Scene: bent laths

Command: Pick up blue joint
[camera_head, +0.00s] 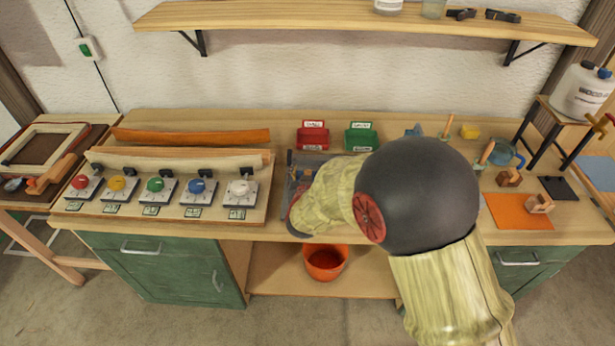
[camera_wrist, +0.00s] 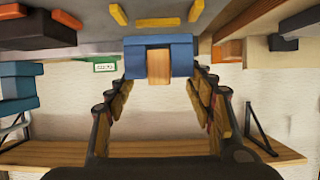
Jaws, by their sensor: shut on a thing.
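In the wrist view my gripper (camera_wrist: 160,72) is shut on the blue joint (camera_wrist: 183,54), a blue block with a pale wooden piece showing in its middle. The joint sits between the two fingertips, near the top of that view. In the head view my arm's large dark and yellowish links cover the middle right of the bench. They hide my gripper and the held joint there.
A board (camera_head: 258,213) with several coloured knobs and laths stands on the left of the bench. A red bin (camera_head: 312,138) and a green bin (camera_head: 360,140) stand at the back. An orange bucket (camera_head: 325,262) is below. An orange mat (camera_head: 505,220) lies right.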

